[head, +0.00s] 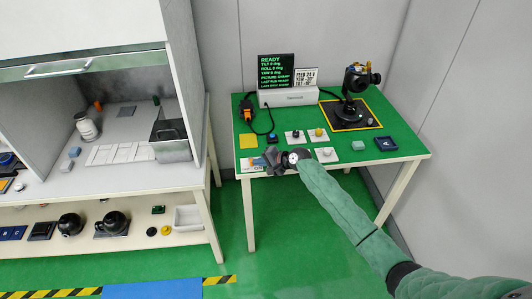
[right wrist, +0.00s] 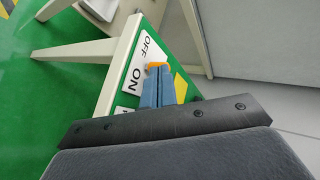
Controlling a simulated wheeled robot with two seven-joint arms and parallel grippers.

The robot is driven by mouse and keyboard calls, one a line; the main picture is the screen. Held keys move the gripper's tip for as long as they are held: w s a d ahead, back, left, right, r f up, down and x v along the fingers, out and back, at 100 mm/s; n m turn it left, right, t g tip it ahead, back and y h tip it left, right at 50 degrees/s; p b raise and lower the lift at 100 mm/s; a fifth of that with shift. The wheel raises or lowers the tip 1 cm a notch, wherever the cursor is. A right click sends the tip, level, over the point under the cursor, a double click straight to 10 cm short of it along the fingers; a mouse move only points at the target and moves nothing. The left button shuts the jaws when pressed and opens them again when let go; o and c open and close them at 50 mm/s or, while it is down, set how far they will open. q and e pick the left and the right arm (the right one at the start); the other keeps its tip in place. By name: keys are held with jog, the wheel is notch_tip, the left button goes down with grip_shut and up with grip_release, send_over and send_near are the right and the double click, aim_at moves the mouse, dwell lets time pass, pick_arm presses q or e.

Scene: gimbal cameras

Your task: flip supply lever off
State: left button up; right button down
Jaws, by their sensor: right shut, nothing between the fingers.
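My right gripper (head: 265,160) is at the front left corner of the green table. In the right wrist view its two blue-grey fingers (right wrist: 158,84) are shut together with nothing between them. A small orange piece (right wrist: 157,65), seemingly the supply lever's handle, shows right at the fingertips; I cannot tell whether they touch it. Beside it is a white plate (right wrist: 138,66) marked ON and OFF; in the head view this plate (head: 249,168) is partly hidden by the gripper. The lever's body and its position are hidden. My left gripper is not in view.
The green table (head: 400,145) also bears a yellow square (head: 249,141), several small switches and knobs, a white console (head: 288,97) with a green-text screen (head: 276,69), and a black gimbal camera (head: 358,80). A cabinet bench (head: 110,181) stands left, across a gap.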

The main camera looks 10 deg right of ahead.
jog(key=shift+s+a+p, duration=0.15)
jog(key=shift+a+p, duration=0.2)
jog(key=shift+a, duration=0.3)
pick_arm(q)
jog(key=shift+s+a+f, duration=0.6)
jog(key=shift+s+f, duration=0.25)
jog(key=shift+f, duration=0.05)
pick_arm(e)
jog(key=shift+a, duration=0.95)
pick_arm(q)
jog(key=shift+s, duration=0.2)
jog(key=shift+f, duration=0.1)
